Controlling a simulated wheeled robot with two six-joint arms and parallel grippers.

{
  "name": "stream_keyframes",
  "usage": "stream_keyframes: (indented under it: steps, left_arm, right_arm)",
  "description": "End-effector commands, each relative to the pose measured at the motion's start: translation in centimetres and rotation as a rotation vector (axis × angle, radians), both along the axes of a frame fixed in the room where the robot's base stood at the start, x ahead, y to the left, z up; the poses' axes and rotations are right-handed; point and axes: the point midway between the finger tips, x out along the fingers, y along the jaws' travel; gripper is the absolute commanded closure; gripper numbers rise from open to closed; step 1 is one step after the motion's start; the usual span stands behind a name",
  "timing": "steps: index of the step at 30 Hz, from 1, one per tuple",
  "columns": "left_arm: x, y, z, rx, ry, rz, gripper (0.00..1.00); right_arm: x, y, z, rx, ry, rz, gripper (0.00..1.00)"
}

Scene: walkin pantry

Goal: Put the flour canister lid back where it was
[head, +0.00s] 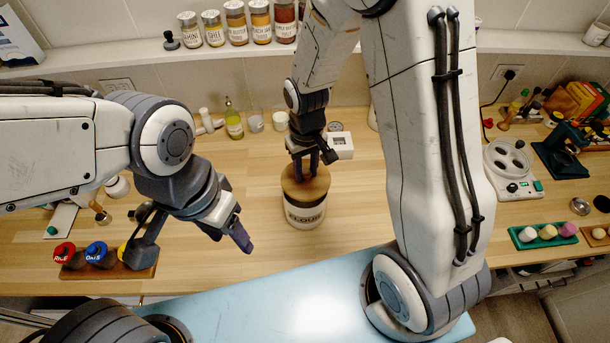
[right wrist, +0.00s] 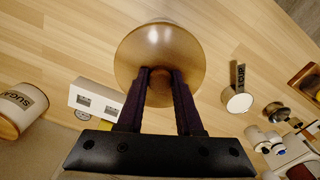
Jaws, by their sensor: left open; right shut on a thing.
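The flour canister (head: 304,214) is a cream jar labelled FLOUR, standing upright on the wooden counter near the middle of the head view. Its round brown wooden lid (head: 306,187) is over the canister's mouth, on the rim or very close to it; a small gap cannot be ruled out. My right gripper (head: 311,168) points down from above and is shut on the lid's knob. In the right wrist view the lid (right wrist: 155,48) lies beyond the fingers, with its knob between them. My left gripper (head: 228,232) is open and empty, left of the canister.
A white boxy device (head: 340,146) stands just behind the canister. A green-tinted bottle (head: 233,122) and small cups stand at the back. Counter around the canister is clear.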

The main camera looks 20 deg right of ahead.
Motion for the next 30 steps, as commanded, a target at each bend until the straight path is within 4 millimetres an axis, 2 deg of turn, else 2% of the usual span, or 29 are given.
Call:
stream_keyframes:
  steps: [4, 12, 20, 21, 22, 23, 30]
  left_arm:
    - [0.0, 0.0, 0.5, 0.0, 0.0, -0.001, 0.44]
    - [0.0, 0.0, 1.7, 0.0, 0.0, -0.001, 0.44]
    - [0.0, 0.0, 1.6, 0.0, 0.0, -0.001, 0.44]
    - [0.0, 0.0, 1.6, 0.0, 0.0, -0.001, 0.44]
    - [0.0, 0.0, 1.6, 0.0, 0.0, -0.001, 0.44]
    - [0.0, 0.0, 1.6, 0.0, 0.0, -0.001, 0.44]
    - [0.0, 0.0, 1.6, 0.0, 0.0, -0.001, 0.44]
  right_arm:
    - [0.2, 0.2, -0.8, -0.001, 0.003, -0.001, 1.0]
    - [0.1, 0.2, -3.9, 0.0, 0.002, -0.001, 1.0]
    - [0.2, 0.2, -4.3, 0.0, 0.0, -0.001, 1.0]
    - [0.2, 0.2, -4.3, 0.0, 0.0, -0.001, 0.5]
    - [0.2, 0.2, -4.3, 0.0, 0.0, -0.001, 0.39]
    - [0.2, 0.2, -4.3, 0.0, 0.0, -0.001, 0.35]
    - [0.1, 0.2, -4.3, 0.0, 0.001, -0.001, 0.35]
